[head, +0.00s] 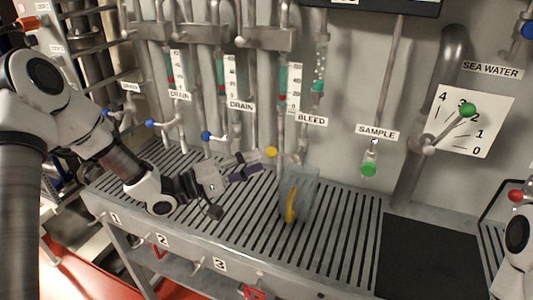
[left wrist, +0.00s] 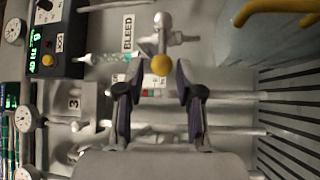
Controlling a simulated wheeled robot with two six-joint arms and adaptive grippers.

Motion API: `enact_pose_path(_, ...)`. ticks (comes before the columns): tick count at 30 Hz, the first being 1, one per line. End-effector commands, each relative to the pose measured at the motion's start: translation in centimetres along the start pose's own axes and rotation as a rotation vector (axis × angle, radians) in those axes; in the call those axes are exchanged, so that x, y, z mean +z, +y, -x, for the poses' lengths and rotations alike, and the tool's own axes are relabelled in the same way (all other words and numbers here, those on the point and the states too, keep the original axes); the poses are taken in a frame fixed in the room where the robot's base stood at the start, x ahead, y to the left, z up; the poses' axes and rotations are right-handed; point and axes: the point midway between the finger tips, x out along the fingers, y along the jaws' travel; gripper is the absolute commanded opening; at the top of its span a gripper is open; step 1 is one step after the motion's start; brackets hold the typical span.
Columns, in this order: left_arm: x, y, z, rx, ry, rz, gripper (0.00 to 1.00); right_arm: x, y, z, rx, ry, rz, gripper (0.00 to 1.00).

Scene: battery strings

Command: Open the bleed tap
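The bleed tap has a yellow ball knob (head: 271,152) on a short lever, below and left of the BLEED label (head: 312,119) in the head view. In the left wrist view the yellow knob (left wrist: 161,65) sits at the far end of the gap between my fingers, apart from both finger pads as far as I can see. My left gripper (head: 256,163) is open and points at the knob from the left, above the slatted bench. It also shows in the left wrist view (left wrist: 158,85). My right gripper is out of view; only part of my right arm shows.
A clear jug (head: 305,190) with a yellow handle stands on the slatted bench (head: 345,245), just right of the tap. Blue-knobbed drain taps (head: 206,136) are behind my left arm.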

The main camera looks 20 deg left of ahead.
Motion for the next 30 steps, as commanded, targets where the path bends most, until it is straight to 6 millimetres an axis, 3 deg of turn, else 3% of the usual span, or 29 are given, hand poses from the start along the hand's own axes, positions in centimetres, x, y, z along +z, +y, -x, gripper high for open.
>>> enact_pose_path(10, 0.1, 0.0, -6.0, -0.003, -0.003, -0.001, 0.36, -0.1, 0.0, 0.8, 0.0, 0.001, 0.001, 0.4)
enact_pose_path(20, 0.1, -0.1, -7.0, 0.0, 0.001, 0.001, 0.36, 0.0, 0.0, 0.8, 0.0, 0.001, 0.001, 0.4)
enact_pose_path(24, 0.1, -0.1, -7.0, -0.001, 0.001, 0.001, 0.0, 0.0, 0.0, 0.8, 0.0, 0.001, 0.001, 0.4)
enact_pose_path(30, 0.1, -0.1, -7.0, -0.003, 0.0, 0.0, 0.0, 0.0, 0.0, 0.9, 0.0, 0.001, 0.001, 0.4)
